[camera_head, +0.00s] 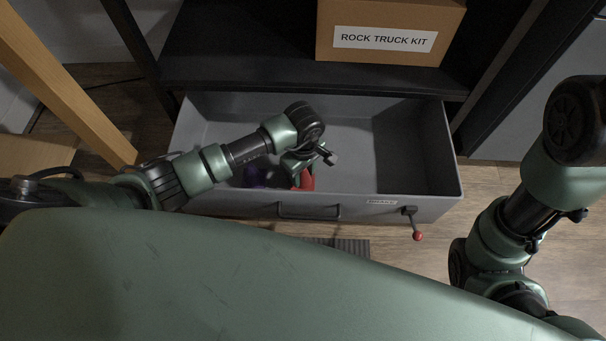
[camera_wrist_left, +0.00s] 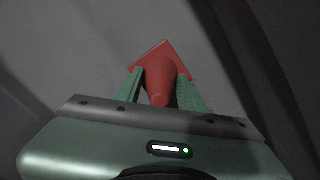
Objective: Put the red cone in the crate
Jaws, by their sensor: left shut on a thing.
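The red cone (camera_head: 306,182) is partly hidden by my left arm in the head view. In the left wrist view the cone (camera_wrist_left: 160,75) sits between the two green fingers, its narrow end toward the wrist and its square base away. My left gripper (camera_head: 301,167) is shut on it, inside a grey open drawer-like container. I cannot tell whether the cone touches the floor of the container. No separate crate is clearly seen. My right arm shows at the right edge, but its gripper is not seen.
The grey drawer (camera_head: 415,155) has a front handle, a small label and a red-knobbed lever (camera_head: 418,236). Dark purple things (camera_head: 256,174) lie in its left part, partly hidden. Its right part is empty. A cardboard box (camera_head: 388,18) labelled ROCK TRUCK KIT stands on the dark shelf above.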

